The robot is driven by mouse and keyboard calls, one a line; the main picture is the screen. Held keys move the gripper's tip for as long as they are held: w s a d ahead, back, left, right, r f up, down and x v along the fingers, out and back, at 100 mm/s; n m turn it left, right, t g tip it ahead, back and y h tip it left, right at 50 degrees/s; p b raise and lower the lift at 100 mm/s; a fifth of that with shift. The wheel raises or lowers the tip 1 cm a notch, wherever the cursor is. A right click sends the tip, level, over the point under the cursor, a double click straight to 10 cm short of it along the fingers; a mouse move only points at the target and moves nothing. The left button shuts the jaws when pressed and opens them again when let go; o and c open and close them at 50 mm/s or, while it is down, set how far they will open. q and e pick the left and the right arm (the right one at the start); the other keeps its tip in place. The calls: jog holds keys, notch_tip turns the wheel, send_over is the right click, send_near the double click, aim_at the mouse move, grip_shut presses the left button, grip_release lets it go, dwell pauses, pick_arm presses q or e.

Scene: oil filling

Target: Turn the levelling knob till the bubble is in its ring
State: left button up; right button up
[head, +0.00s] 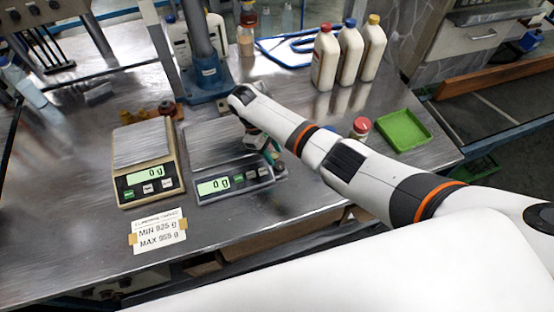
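Two scales stand on the metal bench: a beige one (146,186) on the left and a grey one (213,187) beside it. Both displays read 0 g. My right arm reaches in from the right, and its gripper (269,153) points down at the right side of the grey scale. Small greenish and brownish parts show around the fingertips, too small to make out. Whether the fingers are open or shut, or touch anything, I cannot tell. I cannot make out a levelling knob, bubble or ring. My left gripper is not in view.
A blue column stand (207,83) rises behind the scales. Several bottles (325,62) stand at the back right. A green tray (403,130) and a red-capped jar (361,127) sit on the right. A MIN/MAX label (158,231) lies in front. Bare bench (70,205) shows on the left.

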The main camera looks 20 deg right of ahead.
jog(key=b+v, duration=0.1)
jog(key=v, duration=0.6)
jog(key=shift+r, duration=0.15)
jog(key=shift+w+a, duration=0.1)
